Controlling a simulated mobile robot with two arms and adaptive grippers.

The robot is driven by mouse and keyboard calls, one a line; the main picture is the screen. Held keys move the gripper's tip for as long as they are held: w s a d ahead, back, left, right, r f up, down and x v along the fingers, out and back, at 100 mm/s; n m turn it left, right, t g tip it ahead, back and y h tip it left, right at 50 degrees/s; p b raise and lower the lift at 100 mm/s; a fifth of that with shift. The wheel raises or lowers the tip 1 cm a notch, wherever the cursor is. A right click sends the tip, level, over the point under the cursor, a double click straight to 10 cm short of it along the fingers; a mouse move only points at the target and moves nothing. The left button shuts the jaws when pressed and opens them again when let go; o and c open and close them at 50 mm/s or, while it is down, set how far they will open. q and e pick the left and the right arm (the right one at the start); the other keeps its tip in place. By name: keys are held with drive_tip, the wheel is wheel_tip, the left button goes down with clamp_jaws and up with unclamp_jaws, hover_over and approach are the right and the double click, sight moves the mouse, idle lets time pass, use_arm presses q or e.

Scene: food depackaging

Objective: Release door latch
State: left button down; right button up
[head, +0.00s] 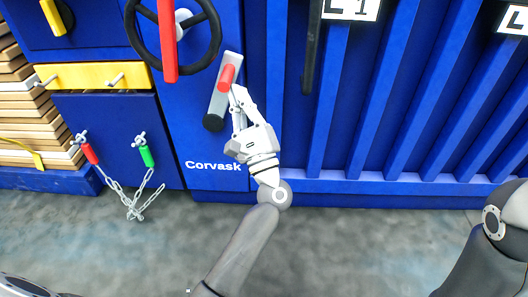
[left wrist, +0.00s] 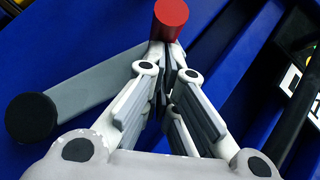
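The door latch is a grey lever (head: 219,101) with a red handle (head: 228,75) at its top and a round black end at its bottom, on the blue door. My left gripper (head: 236,88) is at the red handle, just below and right of it. In the left wrist view, the lever (left wrist: 90,90) slants up to the red handle (left wrist: 170,20). The fingers (left wrist: 165,48) are drawn together, their tips against or just beside the handle's lower part. I cannot make out the handle between them. My right gripper is not in view; only part of the right arm shows.
A black handwheel with a red grip (head: 169,45) is up and left of the latch. A yellow bar (head: 93,76) and hanging chains (head: 136,199) are at left, near stacked boards (head: 20,110). Blue ribs (head: 390,100) and a black vertical bar (head: 312,50) are at right. The grey floor is clear.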

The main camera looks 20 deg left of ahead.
use_arm(q)
drive_tip(key=shift+a+r, duration=0.15)
drive_tip(key=shift+r, duration=0.2)
drive_tip(key=v, duration=1.2)
drive_tip(key=shift+f, duration=0.35)
